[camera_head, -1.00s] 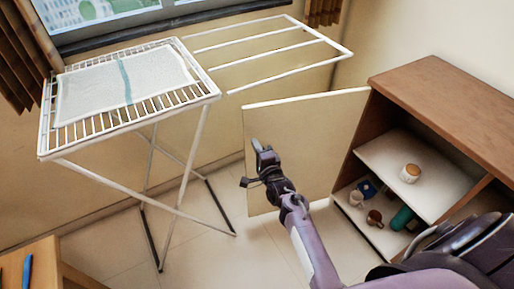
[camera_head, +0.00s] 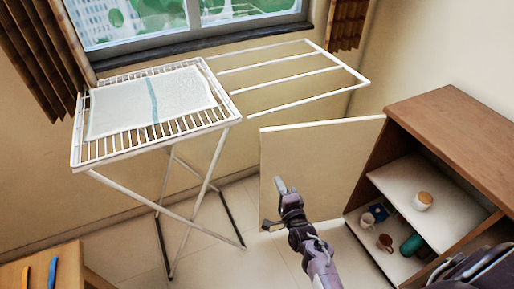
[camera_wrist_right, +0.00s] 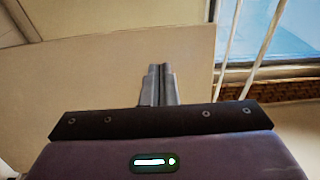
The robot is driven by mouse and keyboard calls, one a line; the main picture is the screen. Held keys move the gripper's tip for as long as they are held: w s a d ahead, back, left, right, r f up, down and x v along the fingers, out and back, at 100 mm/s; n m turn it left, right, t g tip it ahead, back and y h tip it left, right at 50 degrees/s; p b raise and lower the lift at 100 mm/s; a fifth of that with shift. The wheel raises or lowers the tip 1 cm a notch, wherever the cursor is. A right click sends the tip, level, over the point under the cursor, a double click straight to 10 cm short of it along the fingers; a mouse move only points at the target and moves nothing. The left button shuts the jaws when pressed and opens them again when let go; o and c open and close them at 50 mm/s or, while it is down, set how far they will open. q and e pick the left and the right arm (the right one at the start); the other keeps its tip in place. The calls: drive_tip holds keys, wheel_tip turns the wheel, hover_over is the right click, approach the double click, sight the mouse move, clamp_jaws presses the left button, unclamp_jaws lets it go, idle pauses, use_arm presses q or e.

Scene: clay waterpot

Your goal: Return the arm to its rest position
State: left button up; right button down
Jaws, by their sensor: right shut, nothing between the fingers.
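My right gripper (camera_head: 276,203) is in front of the open cabinet door (camera_head: 318,160) in the head view. In the right wrist view the two fingers of my right gripper (camera_wrist_right: 159,70) are together, with nothing between them. The door's flat cream panel (camera_wrist_right: 100,75) fills much of that view behind the fingers. My left gripper does not show in the head view.
A white drying rack (camera_head: 225,120) with a cloth (camera_head: 150,100) stands at the left. A wooden table (camera_head: 65,262) is at bottom left. Floor shows between.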

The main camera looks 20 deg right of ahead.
drive_tip(key=s+a+f+n+g+y, duration=0.1)
drive_tip(key=s+a+f+n+g, duration=0.25)
drive_tip(key=s+f, duration=0.4)
drive_tip(key=s+a+f+n+g+y, duration=0.1)
drive_tip(key=s+a+f+n+g, duration=0.2)
drive_tip(key=f, duration=0.7)
drive_tip(key=s+a+f+n+g+y, duration=0.1)
drive_tip(key=s+f+n+g, duration=0.2)
drive_tip(key=s+f+n, duration=0.35)
drive_tip(key=s+d+f+n+g+h, duration=0.1)
drive_tip(key=s+f, duration=0.5)
drive_tip(key=s, duration=0.7)
drive_tip(key=s+d+f+n+g, duration=0.3)
drive_tip(key=s+f+n+g, duration=0.3)
drive_tip(key=s, duration=0.8)
drive_tip(key=shift+s+f+n+h, duration=0.3)
drive_tip(key=shift+f+n+h, duration=0.1)
drive_tip(key=shift+f+n, duration=0.35)
drive_tip(key=shift+g, duration=0.25)
